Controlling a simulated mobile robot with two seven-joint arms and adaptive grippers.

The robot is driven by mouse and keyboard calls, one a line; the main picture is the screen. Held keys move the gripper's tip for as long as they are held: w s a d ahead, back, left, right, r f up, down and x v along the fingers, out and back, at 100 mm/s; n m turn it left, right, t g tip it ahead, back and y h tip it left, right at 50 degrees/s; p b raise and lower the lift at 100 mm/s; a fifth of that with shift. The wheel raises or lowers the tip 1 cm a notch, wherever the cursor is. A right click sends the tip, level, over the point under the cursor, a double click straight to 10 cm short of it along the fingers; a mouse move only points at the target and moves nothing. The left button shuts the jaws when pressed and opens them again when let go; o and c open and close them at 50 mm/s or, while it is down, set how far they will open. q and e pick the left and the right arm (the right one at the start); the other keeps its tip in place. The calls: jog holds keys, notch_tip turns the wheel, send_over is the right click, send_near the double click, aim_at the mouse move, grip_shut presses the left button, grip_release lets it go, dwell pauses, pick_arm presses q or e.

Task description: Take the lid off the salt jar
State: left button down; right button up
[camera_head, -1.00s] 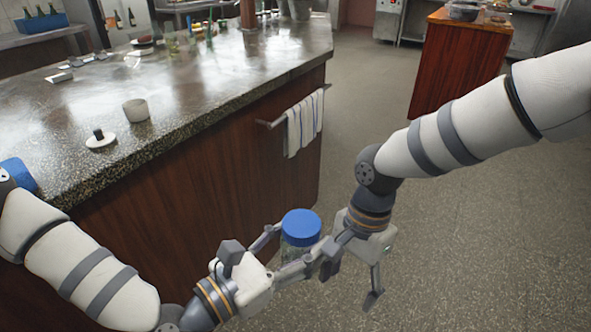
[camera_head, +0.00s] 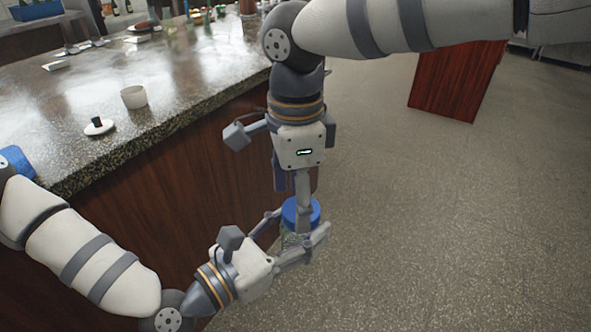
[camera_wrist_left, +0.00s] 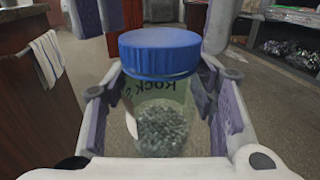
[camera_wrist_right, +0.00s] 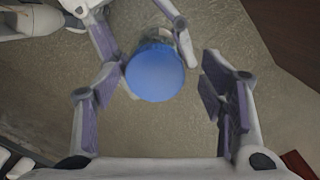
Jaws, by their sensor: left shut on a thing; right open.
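The salt jar (camera_head: 291,240) is clear, with dark grains and part of the word "ROCK" showing in the left wrist view (camera_wrist_left: 162,128). Its blue lid (camera_wrist_left: 160,52) is on the jar; it also shows in the head view (camera_head: 289,212) and the right wrist view (camera_wrist_right: 154,72). My left gripper (camera_head: 297,238) is shut around the jar's body and holds it upright in the air beside the counter. My right gripper (camera_head: 293,194) points down, open, just above the lid. In the right wrist view the lid lies between its fingers, nearer the left one.
The speckled counter (camera_head: 185,85) with a wooden side stands at left. A wooden cabinet (camera_head: 455,85) stands at the back right. The floor at right is clear.

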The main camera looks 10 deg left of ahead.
jog(key=shift+f, duration=0.4)
